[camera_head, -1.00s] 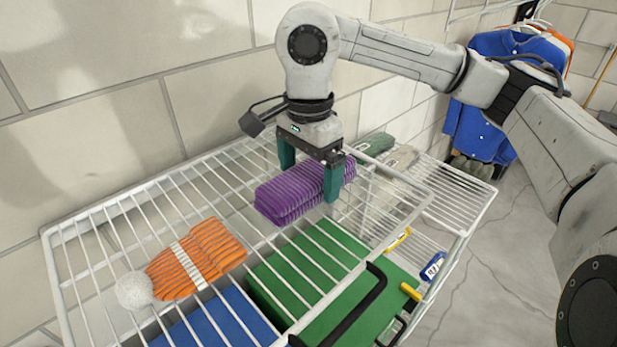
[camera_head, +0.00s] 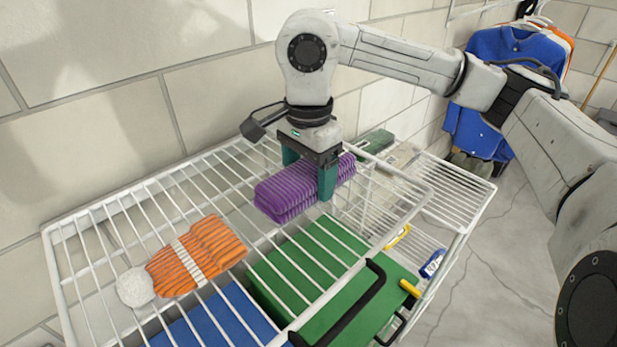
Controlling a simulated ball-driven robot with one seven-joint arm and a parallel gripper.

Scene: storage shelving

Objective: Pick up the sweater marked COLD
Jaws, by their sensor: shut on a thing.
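A purple folded knit garment (camera_head: 286,193) lies on the white wire shelf near its back right. No COLD marking can be read on it or on any other garment. My gripper (camera_head: 310,175) points down over the purple garment. Its green fingers are shut on the garment from the back and front sides. The garment appears to rest on the shelf wires.
An orange knit hat (camera_head: 197,257) with a white pompom lies on the shelf's left part. Green (camera_head: 318,270) and blue (camera_head: 226,318) boxes stand below. Folded garments (camera_head: 375,142) lie on the shelf behind. Blue clothing (camera_head: 508,55) hangs at the back right.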

